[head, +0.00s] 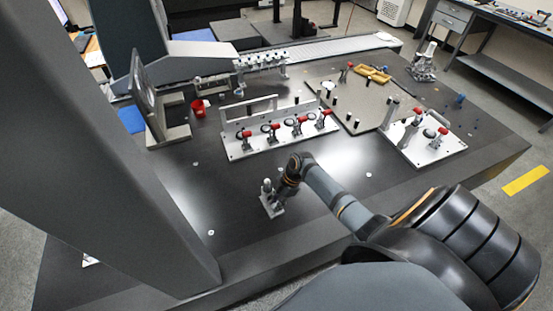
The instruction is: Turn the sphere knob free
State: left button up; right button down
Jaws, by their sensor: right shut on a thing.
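A small metal fixture with a light square base (272,208) stands on the dark table near its front. A short upright post (267,188) rises from the base. My right gripper (279,186) comes in from the right and is shut at the top of this fixture. The thing in its jaws appears to be the sphere knob, mostly hidden by the fingers and too small to make out. I cannot tell how far the knob is turned. My left gripper is not in view.
A light plate with several red-handled clamps (283,130) lies behind the fixture. A similar plate (425,148) stands at the right. A red cup (198,108) is at the back left. A thick grey column (110,150) blocks the left side. The table around the fixture is clear.

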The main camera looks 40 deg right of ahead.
jog(key=c, duration=1.1)
grip_release()
